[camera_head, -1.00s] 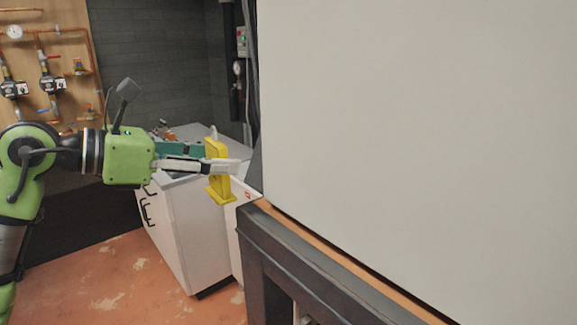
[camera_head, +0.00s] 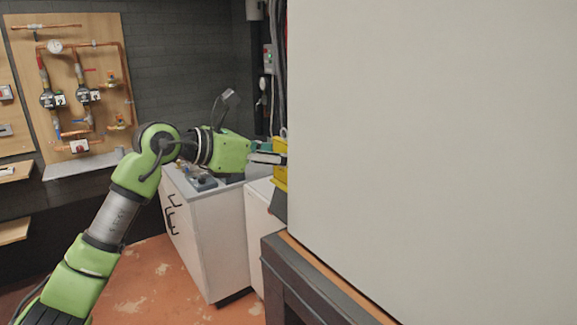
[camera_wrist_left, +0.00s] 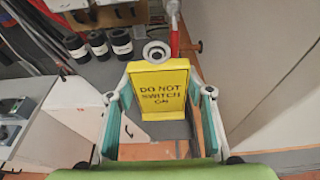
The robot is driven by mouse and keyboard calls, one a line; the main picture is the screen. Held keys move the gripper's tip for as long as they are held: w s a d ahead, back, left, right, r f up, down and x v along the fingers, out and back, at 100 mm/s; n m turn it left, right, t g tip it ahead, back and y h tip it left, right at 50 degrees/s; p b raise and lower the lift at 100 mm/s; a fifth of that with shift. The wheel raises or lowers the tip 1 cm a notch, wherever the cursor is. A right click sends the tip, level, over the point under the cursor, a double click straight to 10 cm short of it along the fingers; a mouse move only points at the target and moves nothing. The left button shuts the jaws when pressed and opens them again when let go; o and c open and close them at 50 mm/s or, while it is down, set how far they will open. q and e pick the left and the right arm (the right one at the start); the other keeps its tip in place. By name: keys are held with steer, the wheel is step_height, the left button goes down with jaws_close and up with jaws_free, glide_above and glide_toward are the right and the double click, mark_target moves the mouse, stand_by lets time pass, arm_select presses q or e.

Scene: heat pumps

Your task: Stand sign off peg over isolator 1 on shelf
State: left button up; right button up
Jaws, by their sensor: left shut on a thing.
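The yellow sign (camera_wrist_left: 160,88) reads "DO NOT SWITCH ON" and faces the left wrist camera, roughly upright. My left gripper (camera_wrist_left: 160,94) is shut on it, with one finger at each side edge. In the head view my left gripper (camera_head: 270,159) reaches right and holds the sign (camera_head: 281,178) at the edge of a large pale panel, which hides part of the sign. Isolator 1, its peg and its shelf cannot be made out for certain. My right gripper is in neither view.
The large pale panel (camera_head: 430,140) blocks the right of the head view. A white cabinet (camera_head: 215,240) stands below my left arm. A wall box (camera_head: 267,58) with a green spot is behind. Several black cylinders (camera_wrist_left: 98,44) lie beyond the sign.

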mark_target(279, 176)
arm_select(q)
steer(key=shift+w+d+f+p, duration=0.15)
steer(key=shift+w+d+f, duration=0.05)
steer(key=shift+w+f, duration=0.25)
steer(key=shift+w+d+f+p, duration=0.2)
steer(key=shift+w+f, duration=0.15)
steer(key=shift+f, duration=0.2)
steer(key=f, duration=0.1)
steer(key=f+p, duration=0.2)
steer(key=shift+w+d, duration=0.2)
steer(key=shift+w, duration=0.05)
steer(key=shift+f, duration=0.4)
steer(key=shift+f, duration=0.1)
steer(key=o, duration=0.8)
steer(key=shift+o, duration=0.2)
